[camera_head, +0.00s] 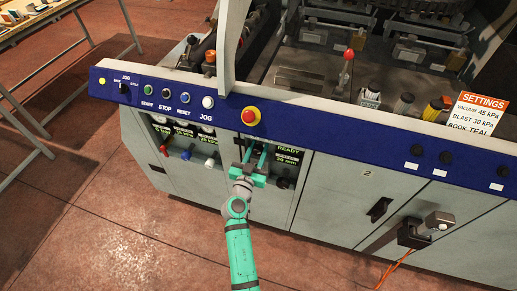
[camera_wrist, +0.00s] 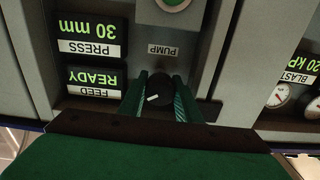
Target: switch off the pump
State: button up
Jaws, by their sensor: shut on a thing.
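The pump knob (camera_wrist: 160,92) is a round black rotary knob with a white pointer mark, under a PUMP label (camera_wrist: 162,50) that reads upside down in the wrist view. The mark points to the left and slightly down in that picture. My gripper (camera_wrist: 160,98) has its two green fingers on either side of the knob, shut on it. In the head view my gripper (camera_head: 255,158) reaches the cabinet front below the blue rail, and its fingers hide the knob there.
FEED READY and PRESS displays (camera_head: 288,157) sit right of my gripper, with another black knob (camera_head: 282,183) below. Gauges (camera_head: 207,142) and small levers (camera_head: 210,162) are to the left. A red emergency button (camera_head: 250,116) is above on the blue rail (camera_head: 325,132).

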jog(key=shift+w+n, duration=0.15)
jog(key=shift+n, duration=0.75)
jog(key=shift+a+n, duration=0.15)
jog(key=shift+n, duration=0.75)
jog(key=n, duration=0.2)
jog(key=shift+n, duration=1.6)
jog(key=shift+s+n, duration=0.2)
jog(key=shift+n, duration=1.1)
jog(key=shift+w, duration=0.1)
